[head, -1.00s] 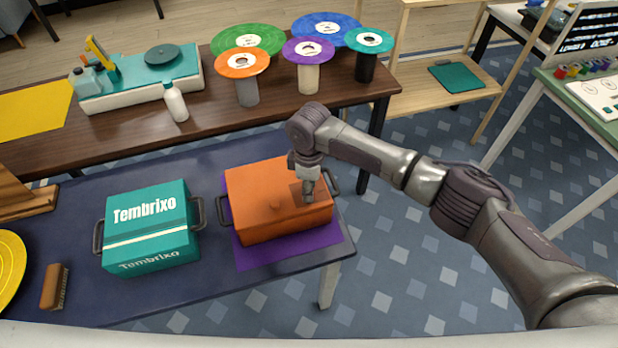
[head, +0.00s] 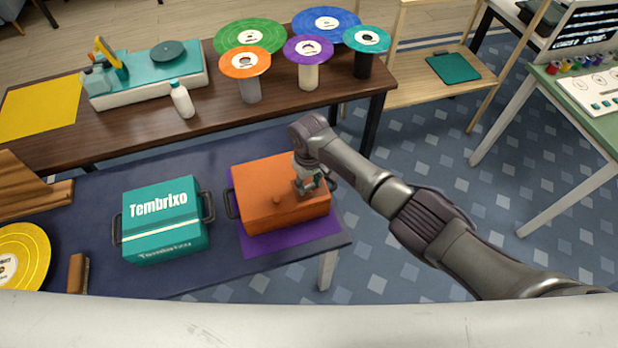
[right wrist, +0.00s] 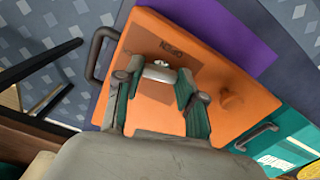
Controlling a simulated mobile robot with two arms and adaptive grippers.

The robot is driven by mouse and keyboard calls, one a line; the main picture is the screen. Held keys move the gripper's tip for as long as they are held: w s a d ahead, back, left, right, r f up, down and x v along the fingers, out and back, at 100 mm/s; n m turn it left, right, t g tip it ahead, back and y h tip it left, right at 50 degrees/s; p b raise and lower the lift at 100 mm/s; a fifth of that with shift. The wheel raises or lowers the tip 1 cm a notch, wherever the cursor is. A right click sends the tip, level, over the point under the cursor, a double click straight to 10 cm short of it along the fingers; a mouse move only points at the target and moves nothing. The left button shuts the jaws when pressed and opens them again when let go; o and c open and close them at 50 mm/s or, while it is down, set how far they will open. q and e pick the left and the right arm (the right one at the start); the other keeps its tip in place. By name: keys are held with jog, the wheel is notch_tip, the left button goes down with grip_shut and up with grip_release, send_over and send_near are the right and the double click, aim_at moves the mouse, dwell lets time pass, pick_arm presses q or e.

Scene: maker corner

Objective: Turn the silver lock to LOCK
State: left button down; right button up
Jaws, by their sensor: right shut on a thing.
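The silver lock (right wrist: 158,73) sits on the top of the orange box (head: 262,190), on a darker square plate near the box's right end. In the right wrist view the word OPEN shows upside down beside the lock. My right gripper (head: 309,186) is down at the lid in the head view. In the right wrist view its two green-padded fingers stand either side of the lock, shut on it. My left gripper is not in view.
The orange box stands on a purple mat (head: 305,242) near the right edge of the dark blue table (head: 215,280). It has a round knob (right wrist: 230,99) and dark side handles. A teal Tembrixo box (head: 165,220) stands to its left.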

aim_at(309, 185)
jog(key=shift+m+p, duration=0.55)
jog(key=shift+m, duration=0.65)
jog(key=o, duration=1.2)
jog(key=shift+c, duration=0.2)
jog(key=shift+r, duration=0.1)
notch_tip(309, 185, up, 12)
